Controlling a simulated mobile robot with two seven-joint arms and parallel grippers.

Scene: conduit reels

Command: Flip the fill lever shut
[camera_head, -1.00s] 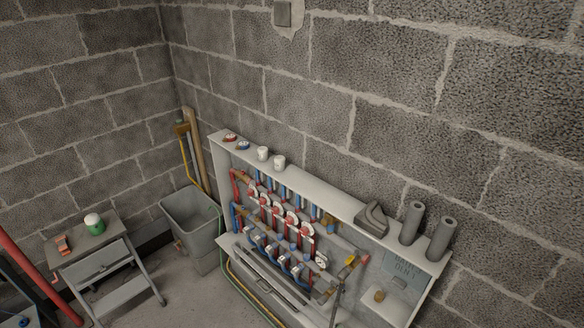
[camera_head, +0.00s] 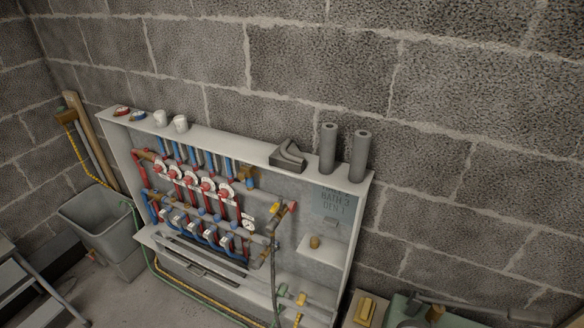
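The manifold (camera_head: 203,188) with red and blue pipes sits in an open white wall cabinet (camera_head: 365,195). A dark hose (camera_head: 275,275) hangs down below the valve. A second brass fitting (camera_head: 300,299) with green and yellow parts shows low in the cabinet. Neither of my grippers is in view.
A grey bin (camera_head: 95,215) stands left, beside a step stool (camera_head: 20,285). A green case (camera_head: 402,305) and a hammer-like tool (camera_head: 470,308) lie at lower right.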

